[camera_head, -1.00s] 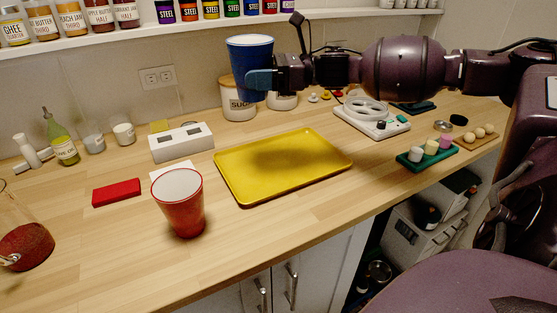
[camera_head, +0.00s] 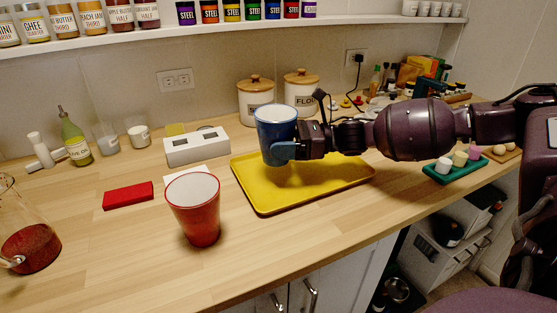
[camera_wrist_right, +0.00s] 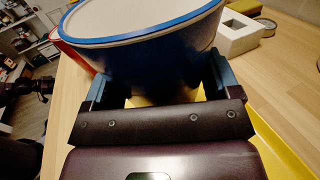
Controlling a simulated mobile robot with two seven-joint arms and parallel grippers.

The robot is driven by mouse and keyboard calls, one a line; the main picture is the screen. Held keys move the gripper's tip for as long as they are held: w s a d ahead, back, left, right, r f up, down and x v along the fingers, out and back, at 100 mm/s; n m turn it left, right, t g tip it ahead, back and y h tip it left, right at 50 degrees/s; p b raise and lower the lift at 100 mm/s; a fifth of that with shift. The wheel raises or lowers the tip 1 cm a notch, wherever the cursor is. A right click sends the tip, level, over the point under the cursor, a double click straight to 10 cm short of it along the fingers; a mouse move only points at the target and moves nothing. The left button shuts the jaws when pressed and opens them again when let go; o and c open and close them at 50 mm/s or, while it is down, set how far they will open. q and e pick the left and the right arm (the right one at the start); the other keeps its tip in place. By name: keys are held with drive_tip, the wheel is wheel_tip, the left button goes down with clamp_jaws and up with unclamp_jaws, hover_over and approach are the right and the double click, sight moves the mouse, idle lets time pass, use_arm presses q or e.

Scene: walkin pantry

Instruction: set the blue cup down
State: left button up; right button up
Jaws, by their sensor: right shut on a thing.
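The blue cup (camera_head: 274,128) is upright, with a white inside, above the left back part of the yellow tray (camera_head: 262,206). My right gripper (camera_head: 281,150) is shut on it from the right side. In the right wrist view, the blue cup (camera_wrist_right: 150,45) sits between the two fingers of the right gripper (camera_wrist_right: 158,80). Whether the cup's base touches the tray is hard to tell. My left gripper is not in view.
A red cup (camera_head: 196,212) stands left of the tray, with a red block (camera_head: 128,195) beyond it. A white box (camera_head: 197,147) and canisters (camera_head: 256,101) stand behind. A green tray (camera_head: 458,167) lies right. The front counter is mostly clear.

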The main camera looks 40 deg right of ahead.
wheel_tip(320, 180, down, 5)
drive_tip(key=shift+r+b, duration=0.2)
drive_tip(key=shift+b, duration=0.3)
drive_tip(key=shift+f, duration=0.25)
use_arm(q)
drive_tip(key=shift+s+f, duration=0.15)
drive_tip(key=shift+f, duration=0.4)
use_arm(e)
drive_tip(key=o, duration=0.5)
drive_tip(key=shift+f, duration=0.15)
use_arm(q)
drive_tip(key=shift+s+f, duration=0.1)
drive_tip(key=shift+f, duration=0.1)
use_arm(e)
drive_tip(key=o, duration=0.3)
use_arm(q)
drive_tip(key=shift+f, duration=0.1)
